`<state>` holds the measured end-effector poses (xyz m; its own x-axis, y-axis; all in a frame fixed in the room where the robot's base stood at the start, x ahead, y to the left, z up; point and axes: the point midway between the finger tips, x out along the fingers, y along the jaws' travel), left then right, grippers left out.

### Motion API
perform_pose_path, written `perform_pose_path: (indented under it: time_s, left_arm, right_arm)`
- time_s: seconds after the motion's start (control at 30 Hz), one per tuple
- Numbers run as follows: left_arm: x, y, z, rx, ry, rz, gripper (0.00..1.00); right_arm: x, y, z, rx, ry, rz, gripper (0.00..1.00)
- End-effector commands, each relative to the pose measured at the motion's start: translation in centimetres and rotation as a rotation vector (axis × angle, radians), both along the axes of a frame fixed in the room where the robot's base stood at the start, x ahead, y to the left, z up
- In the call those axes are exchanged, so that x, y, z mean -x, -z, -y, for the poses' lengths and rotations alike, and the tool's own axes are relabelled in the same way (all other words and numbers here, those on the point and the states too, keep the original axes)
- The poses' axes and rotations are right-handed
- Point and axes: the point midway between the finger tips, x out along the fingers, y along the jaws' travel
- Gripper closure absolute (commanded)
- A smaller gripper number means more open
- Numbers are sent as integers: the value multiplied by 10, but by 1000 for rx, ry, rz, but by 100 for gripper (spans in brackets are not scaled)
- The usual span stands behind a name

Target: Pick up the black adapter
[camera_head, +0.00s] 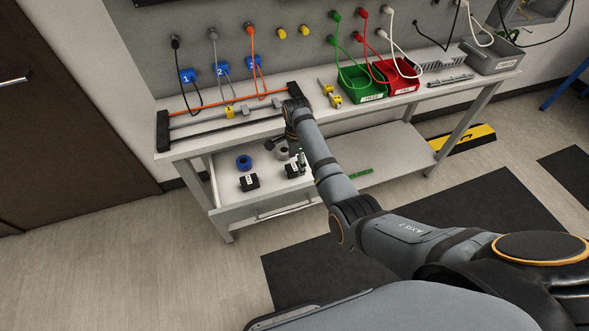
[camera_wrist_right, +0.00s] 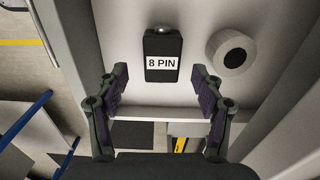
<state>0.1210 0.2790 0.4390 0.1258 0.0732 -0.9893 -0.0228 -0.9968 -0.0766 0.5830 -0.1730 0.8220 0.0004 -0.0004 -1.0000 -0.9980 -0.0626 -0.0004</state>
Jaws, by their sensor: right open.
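A black adapter with a white label reading "8 PIN" (camera_wrist_right: 162,42) lies on the lower shelf. It sits ahead of my open right gripper (camera_wrist_right: 159,74), whose two fingers are spread to either side of it with nothing between them. In the head view, this seems to be the black adapter (camera_head: 292,171) beside my right gripper (camera_head: 300,158). Another black adapter with a white label (camera_head: 249,182) lies further left on the same shelf. My left gripper is not in view.
A grey tape roll (camera_wrist_right: 231,48) lies right of the adapter in the wrist view. A blue roll (camera_head: 244,162) lies on the lower shelf (camera_head: 385,150). Above is the workbench with a black-ended frame (camera_head: 162,132), a green bin (camera_head: 362,92) and a red bin (camera_head: 402,84).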

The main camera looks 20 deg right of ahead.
Motion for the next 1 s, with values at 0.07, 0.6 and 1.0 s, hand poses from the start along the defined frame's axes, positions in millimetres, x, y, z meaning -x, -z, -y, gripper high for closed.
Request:
perform_pose_path:
  time_s: [0.07, 0.6, 1.0]
  left_arm:
    - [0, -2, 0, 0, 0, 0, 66]
    - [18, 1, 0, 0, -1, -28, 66]
    - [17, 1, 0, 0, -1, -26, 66]
  right_arm:
    - [-1, 14, -2, 0, -1, -3, 32]
    - [-2, 35, -2, 0, 0, 1, 51]
    - [-2, 35, -2, 0, 0, 1, 91]
